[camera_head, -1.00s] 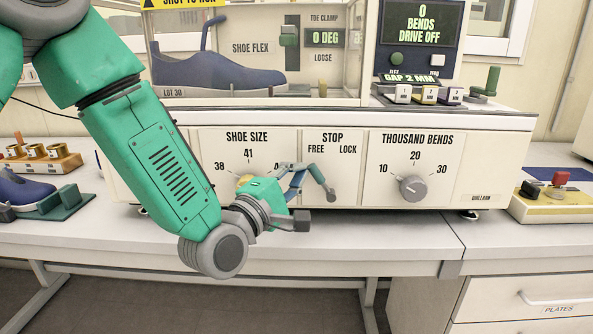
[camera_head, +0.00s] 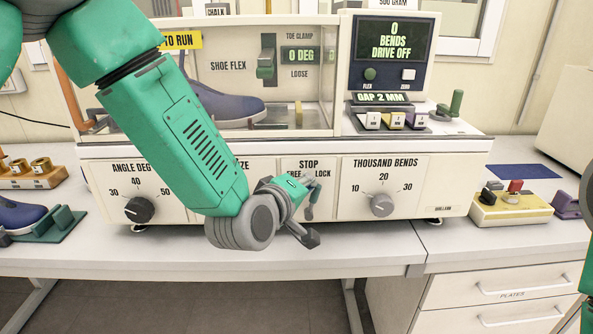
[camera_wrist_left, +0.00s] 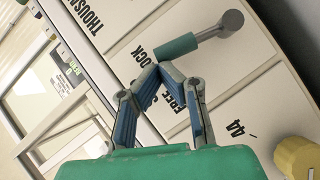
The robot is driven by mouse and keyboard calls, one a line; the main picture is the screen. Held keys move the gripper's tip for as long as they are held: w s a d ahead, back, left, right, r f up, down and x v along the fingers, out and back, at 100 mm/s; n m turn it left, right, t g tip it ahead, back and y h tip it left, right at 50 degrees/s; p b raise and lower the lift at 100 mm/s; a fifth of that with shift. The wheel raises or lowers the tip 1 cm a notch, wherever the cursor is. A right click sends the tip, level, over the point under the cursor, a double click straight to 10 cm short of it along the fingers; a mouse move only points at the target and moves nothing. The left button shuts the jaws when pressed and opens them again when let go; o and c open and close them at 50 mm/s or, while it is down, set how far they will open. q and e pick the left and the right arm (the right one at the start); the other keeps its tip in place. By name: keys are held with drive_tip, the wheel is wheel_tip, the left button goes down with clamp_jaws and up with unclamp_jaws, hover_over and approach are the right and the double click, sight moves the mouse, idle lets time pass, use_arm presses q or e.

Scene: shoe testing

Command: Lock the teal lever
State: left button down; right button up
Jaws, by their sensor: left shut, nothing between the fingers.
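The teal lever (camera_head: 315,190) is on the white front panel under STOP. Its grey pivot is low and its handle points up, leaning right toward LOCK. In the left wrist view the lever's teal handle (camera_wrist_left: 176,46) and grey pivot show clearly. My left gripper (camera_head: 306,181) is in front of the STOP panel, left of the lever. Its blue fingers (camera_wrist_left: 157,68) are shut with nothing between them, and their tips are close by the handle's free end. I cannot tell whether they touch it. My right gripper is out of view.
The thousand bends knob (camera_head: 382,205) is to the right and the angle knob (camera_head: 139,210) to the left. My left arm covers the shoe size dial in the head view; its yellow knob (camera_wrist_left: 298,157) shows in the wrist view. Bench in front is clear.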

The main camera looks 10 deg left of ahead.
use_arm(q)
drive_tip(key=shift+w+d+m+g+y+p, duration=0.15)
drive_tip(key=shift+d+m+g+y+p, duration=0.15)
drive_tip(key=shift+d+m+p, duration=0.25)
drive_tip(key=shift+w+d+m+g+y+p, duration=0.2)
drive_tip(key=shift+d+m+y+p, duration=0.15)
drive_tip(key=shift+d+p, duration=0.2)
drive_tip(key=shift+w+d+f, duration=0.1)
drive_tip(key=shift+d+f, duration=0.1)
drive_tip(key=shift+d, duration=0.25)
